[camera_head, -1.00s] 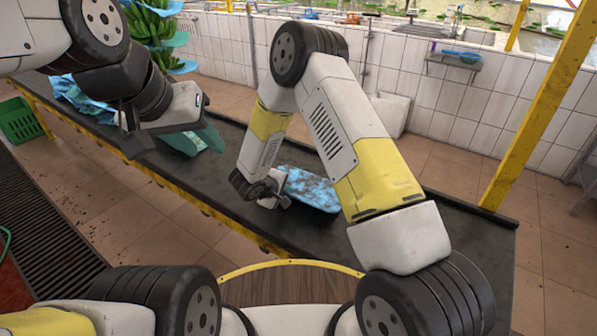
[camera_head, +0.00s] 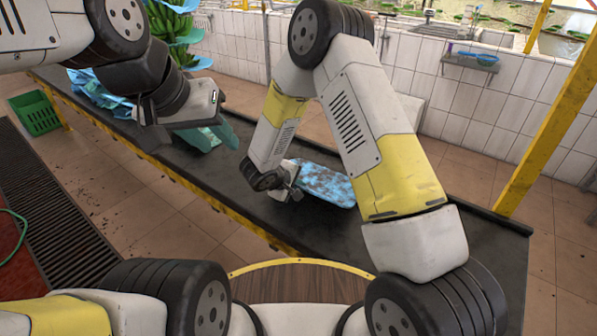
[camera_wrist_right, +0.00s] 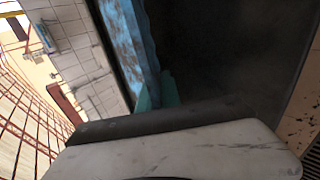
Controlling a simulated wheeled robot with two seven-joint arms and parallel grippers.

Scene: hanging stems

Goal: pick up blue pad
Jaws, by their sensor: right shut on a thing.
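The blue pad (camera_head: 325,186) is a flat, mottled light-blue and dark piece over the black table, right of centre in the head view. My right gripper (camera_head: 292,188) is at its left end and shut on it. In the right wrist view the pad (camera_wrist_right: 128,38) runs up from the teal fingertips (camera_wrist_right: 158,92). The grip itself is partly hidden by my wrist. I cannot tell how far the pad is above the table. My left gripper (camera_head: 215,134) has teal fingers that look apart and empty, above the table to the left.
The long black table (camera_head: 430,225) has bare room right of the pad. Crumpled blue sheets (camera_head: 95,88) lie at its far left. Green bananas with blue sheets (camera_head: 178,35) hang behind my left arm. A yellow post (camera_head: 545,125) stands at the right. A green crate (camera_head: 37,113) is on the floor.

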